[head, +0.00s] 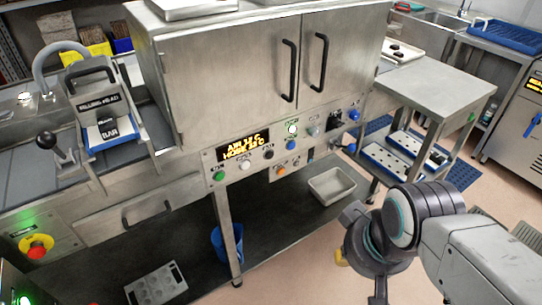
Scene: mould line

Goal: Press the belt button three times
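A control panel (314,140) runs along the steel cabinet's lower front. It carries several small buttons: a green button (219,176), a white button (244,165), a black button (268,154), a blue button (291,145) and an orange button (280,171). Their labels are too small to read, so I cannot tell which is the belt button. My gripper (376,285) is at the lower right, in front of and below the panel, apart from every button. It is seen at a poor angle and cut by the bottom edge; its fingers are unclear.
A red emergency knob (37,247) sits on the left machine. An amber display (243,147) is beside the buttons. A steel side table (440,95) stands right of the cabinet. A grey tray (331,184) lies below the panel. Open floor lies between my arm and the panel.

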